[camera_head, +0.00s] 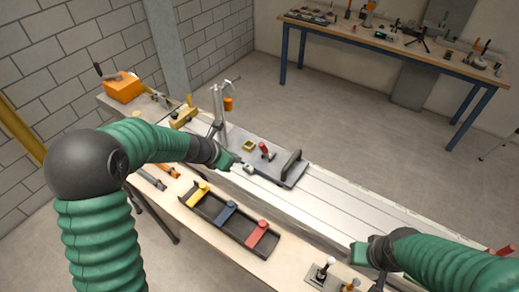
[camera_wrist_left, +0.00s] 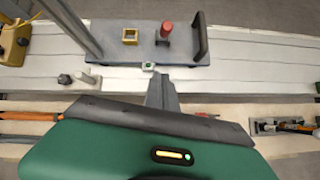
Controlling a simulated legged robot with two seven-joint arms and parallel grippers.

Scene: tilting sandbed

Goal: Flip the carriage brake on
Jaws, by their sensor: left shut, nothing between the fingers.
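The carriage (camera_head: 240,137) is a dark grey plate on the pale rail bed; it also shows in the left wrist view (camera_wrist_left: 185,53). A red-topped lever (camera_head: 265,149) stands upright on it, seen too in the left wrist view (camera_wrist_left: 167,33). I cannot tell whether this lever is the brake. A small white piece with a green mark (camera_wrist_left: 148,66) sits at the carriage's front edge. My left gripper (camera_head: 241,163) is shut and empty, just in front of that edge; its fingers (camera_wrist_left: 161,92) point toward the white piece. My right gripper (camera_head: 376,272) is far right, jaws unclear.
A black handle (camera_head: 291,164) and a yellow square frame (camera_head: 249,146) are on the carriage. A dark tray (camera_head: 238,232) with yellow, blue and red blocks lies in front. The rail bed right of the carriage is clear.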

